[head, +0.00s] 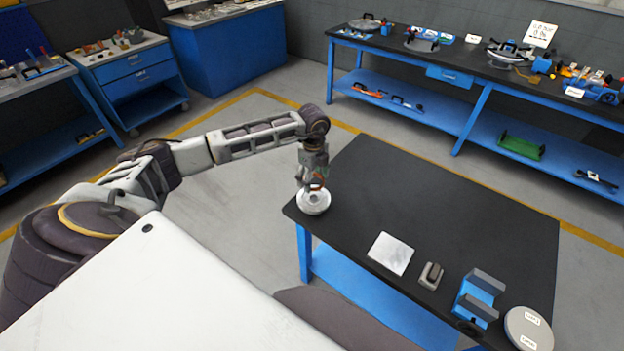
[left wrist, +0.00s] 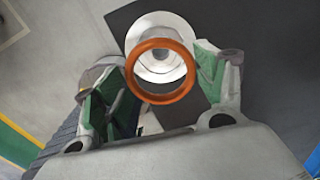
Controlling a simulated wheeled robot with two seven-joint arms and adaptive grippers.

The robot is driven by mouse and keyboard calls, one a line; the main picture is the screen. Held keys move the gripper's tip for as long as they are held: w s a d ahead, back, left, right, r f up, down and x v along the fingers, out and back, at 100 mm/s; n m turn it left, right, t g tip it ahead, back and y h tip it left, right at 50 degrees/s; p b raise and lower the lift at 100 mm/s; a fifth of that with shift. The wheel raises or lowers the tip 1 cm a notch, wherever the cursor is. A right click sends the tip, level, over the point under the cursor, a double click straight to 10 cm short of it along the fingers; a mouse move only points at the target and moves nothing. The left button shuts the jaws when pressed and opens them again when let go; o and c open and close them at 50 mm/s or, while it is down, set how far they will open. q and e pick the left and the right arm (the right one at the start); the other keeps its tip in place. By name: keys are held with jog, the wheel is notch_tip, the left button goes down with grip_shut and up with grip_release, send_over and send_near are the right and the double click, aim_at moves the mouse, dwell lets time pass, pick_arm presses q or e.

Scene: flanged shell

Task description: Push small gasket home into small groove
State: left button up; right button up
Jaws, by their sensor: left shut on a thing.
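The small gasket (left wrist: 162,95) is an orange ring, seen in the left wrist view between the two green-padded fingers of my left gripper (left wrist: 163,80). My left gripper also shows in the head view (head: 315,185), pointing down and shut on the gasket. The silver flanged shell (head: 314,205) stands at the table's left corner, right under the gripper. In the left wrist view the shell (left wrist: 160,28) lies behind the ring, which overlaps its lower part. I cannot tell whether the ring touches the shell. The small groove cannot be made out. My right gripper is not in view.
On the black table (head: 420,195) lie a pale square plate (head: 390,253), a small grey block (head: 431,276), a blue holder (head: 477,300) and a grey labelled disc (head: 528,328) along the near side. The table's far part is clear. A cluttered bench (head: 450,70) stands behind.

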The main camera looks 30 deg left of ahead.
aim_at(313, 197)
pick_arm(q)
jog(key=shift+m, duration=0.4)
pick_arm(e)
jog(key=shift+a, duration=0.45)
pick_arm(q)
jog(key=shift+f, duration=0.2)
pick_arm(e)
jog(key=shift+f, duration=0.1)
pick_arm(q)
jog(key=shift+f+b, duration=1.2)
jog(key=shift+f, duration=0.4)
jog(key=shift+f+b, duration=0.65)
jog(key=shift+f, duration=0.45)
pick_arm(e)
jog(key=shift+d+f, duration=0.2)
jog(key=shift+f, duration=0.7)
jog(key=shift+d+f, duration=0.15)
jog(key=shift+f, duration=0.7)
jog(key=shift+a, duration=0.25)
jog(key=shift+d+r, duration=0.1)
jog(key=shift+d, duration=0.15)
pick_arm(q)
jog(key=shift+f, duration=0.3)
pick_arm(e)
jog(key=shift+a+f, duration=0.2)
